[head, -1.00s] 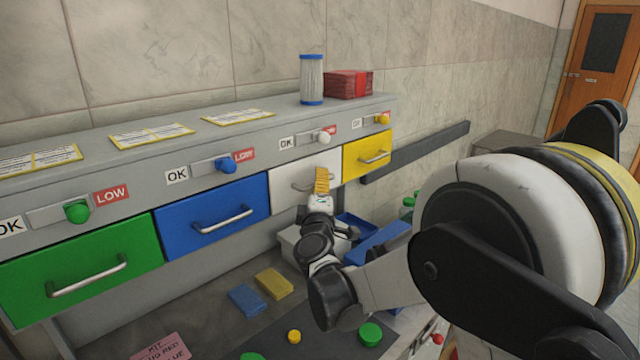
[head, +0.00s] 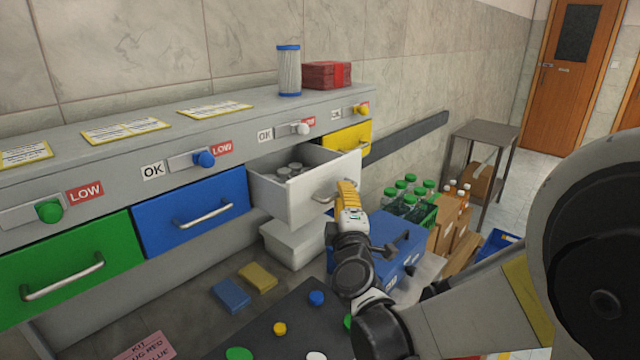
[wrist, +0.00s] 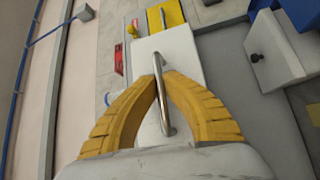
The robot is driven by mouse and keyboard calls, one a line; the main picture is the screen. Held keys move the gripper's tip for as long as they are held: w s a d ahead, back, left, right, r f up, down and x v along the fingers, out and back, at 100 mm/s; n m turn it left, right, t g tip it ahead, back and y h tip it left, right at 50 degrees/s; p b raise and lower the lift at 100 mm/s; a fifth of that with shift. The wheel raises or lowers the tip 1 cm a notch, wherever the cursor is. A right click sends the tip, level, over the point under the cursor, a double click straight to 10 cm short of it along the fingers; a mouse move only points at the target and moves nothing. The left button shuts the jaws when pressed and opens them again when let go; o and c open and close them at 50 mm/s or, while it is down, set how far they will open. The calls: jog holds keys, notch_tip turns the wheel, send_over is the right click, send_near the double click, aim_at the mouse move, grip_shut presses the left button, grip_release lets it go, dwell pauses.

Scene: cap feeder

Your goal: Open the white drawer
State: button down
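The white drawer (head: 312,192) stands pulled out from the grey cabinet, between the blue drawer (head: 192,212) and the yellow drawer (head: 346,146). Several pale round caps (head: 288,172) show inside it. My gripper (head: 345,189) is at the drawer's front, on its metal handle. In the wrist view, the yellow fingers of my gripper (wrist: 161,84) close in on the handle bar (wrist: 163,100) from both sides, with their tips at the bar. The white drawer front (wrist: 180,55) is behind the bar.
The green drawer (head: 70,265) and the blue and yellow drawers are shut. A white bin (head: 290,246) and a blue box (head: 385,250) stand below the open drawer. Green-capped bottles (head: 410,198) stand behind my arm. A dark mat (head: 270,325) with loose caps lies in front.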

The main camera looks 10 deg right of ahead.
jog(key=shift+s+d, duration=0.45)
jog(key=shift+s, duration=0.05)
jog(key=c, duration=1.5)
grip_release()
jog(key=s+a+f, duration=0.1)
jog(key=s, duration=1)
jog(key=shift+s+a+f, duration=0.25)
jog(key=shift+s+f, duration=0.05)
jog(key=shift+s, duration=0.1)
